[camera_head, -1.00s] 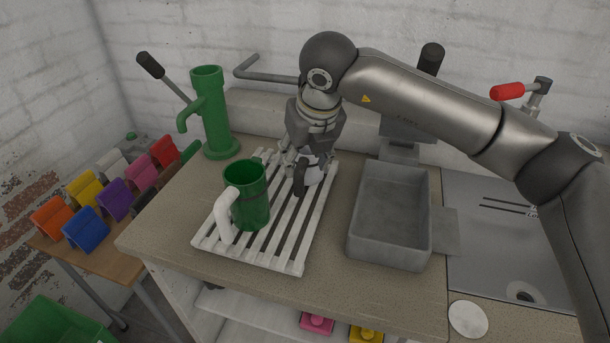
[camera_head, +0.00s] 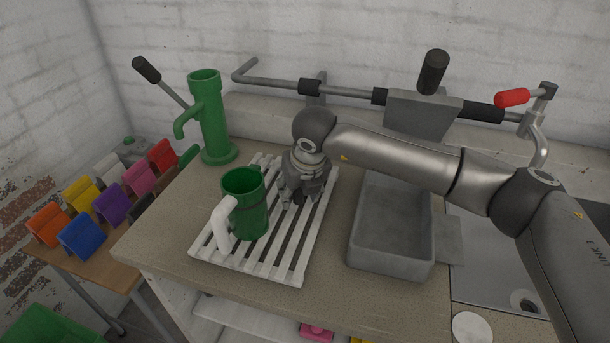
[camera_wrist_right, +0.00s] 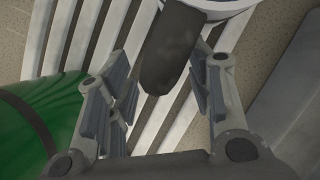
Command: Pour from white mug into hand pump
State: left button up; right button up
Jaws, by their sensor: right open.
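The green hand pump (camera_head: 213,125), with a curved spout and a black-tipped lever, stands at the back left of the counter. A green mug (camera_head: 255,215) with a white handle and a dark band stands on the white slatted rack (camera_head: 270,262). My right gripper (camera_head: 297,198) is low over the rack, right of the green mug. In the wrist view, a dark handle (camera_wrist_right: 172,45) lies between its open, apart fingers. It joins a white body with a blue rim (camera_wrist_right: 222,8), likely the white mug, mostly cut off there and hidden behind my gripper in the head view.
The green mug (camera_wrist_right: 40,125) is close beside the gripper's left finger in the wrist view. A grey basin (camera_head: 392,262) is right of the rack. A grey rail (camera_head: 345,90) runs along the wall. Coloured holders (camera_head: 112,203) stand on a lower table at left.

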jog(key=shift+x, duration=0.85)
jog(key=shift+r, duration=0.1)
grip_shut()
jog(key=shift+r, duration=0.2)
